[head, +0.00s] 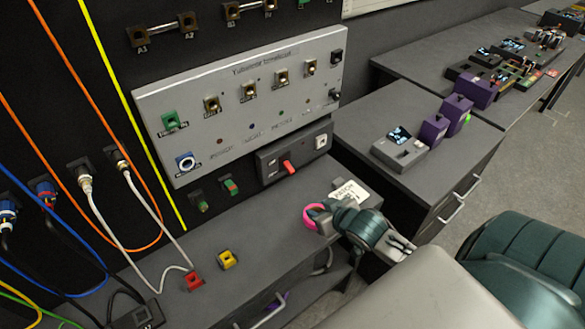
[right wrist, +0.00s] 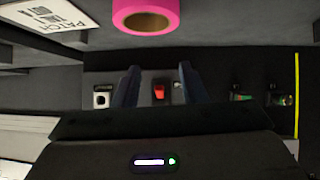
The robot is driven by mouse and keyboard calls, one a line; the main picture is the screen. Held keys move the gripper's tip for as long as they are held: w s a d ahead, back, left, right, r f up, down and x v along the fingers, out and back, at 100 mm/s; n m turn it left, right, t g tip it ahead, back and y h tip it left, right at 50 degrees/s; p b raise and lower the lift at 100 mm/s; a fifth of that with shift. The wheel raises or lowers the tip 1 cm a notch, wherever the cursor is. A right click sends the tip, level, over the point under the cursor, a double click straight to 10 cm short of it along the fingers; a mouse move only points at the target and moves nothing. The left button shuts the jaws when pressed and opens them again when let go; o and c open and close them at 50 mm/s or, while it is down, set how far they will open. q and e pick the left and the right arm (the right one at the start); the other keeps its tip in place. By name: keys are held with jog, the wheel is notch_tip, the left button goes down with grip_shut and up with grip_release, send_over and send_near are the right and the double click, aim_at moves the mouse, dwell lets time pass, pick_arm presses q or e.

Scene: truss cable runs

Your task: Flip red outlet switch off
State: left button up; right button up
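The red outlet switch (head: 289,167) is a small red rocker on a dark grey outlet box (head: 270,172) low on the black panel. It also shows in the right wrist view (right wrist: 159,91), between the two dark fingers of my right gripper (right wrist: 159,75). The fingers are apart with nothing held. In the head view my right gripper (head: 331,210) is in front of the box, lower right of the switch and apart from it. Its fingertips are hard to make out there. My left gripper is not in view.
A pink tape roll (head: 309,217) and a white patch card (head: 350,191) lie on the shelf close to my right gripper. Yellow (head: 227,260) and red (head: 194,281) blocks stand farther left. Cables hang at the left. A grey labelled panel (head: 240,100) is above the box.

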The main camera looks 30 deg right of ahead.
aim_at(290, 168)
jog(key=w+d+r+t+y, duration=0.1)
jog(key=w+d+r+t, duration=0.15)
jog(key=w+r, duration=0.3)
jog(key=x, duration=0.3)
jog(key=a+p+x, duration=0.1)
jog(key=x, duration=0.6)
jog(key=shift+a+r, duration=0.15)
jog(key=shift+r, duration=0.2)
